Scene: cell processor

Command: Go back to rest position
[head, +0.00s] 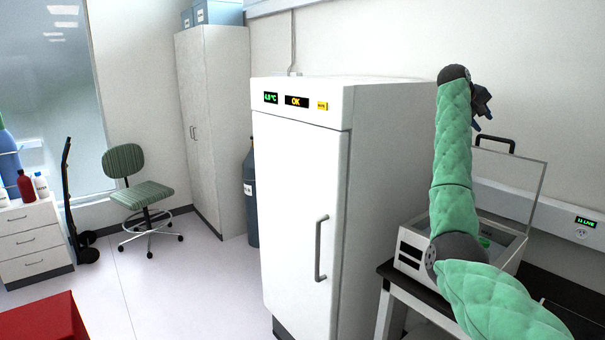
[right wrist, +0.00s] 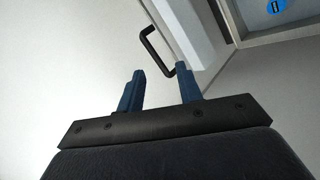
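My right arm, in a green quilted cover, comes in from the lower right of the head view and reaches upward. My right gripper (head: 482,101) is at its top, in front of the pale wall and above the open-lidded machine. In the right wrist view, the two blue fingers of the right gripper (right wrist: 162,90) stand apart with nothing between them. A black handle (right wrist: 158,50) shows beyond the fingers; I cannot tell whether a finger touches it. My left gripper is not in view.
A white fridge (head: 297,200) stands left of my right arm. The cell processor (head: 410,250) sits on a black bench (head: 430,297), its clear lid (head: 512,185) raised beside my arm.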

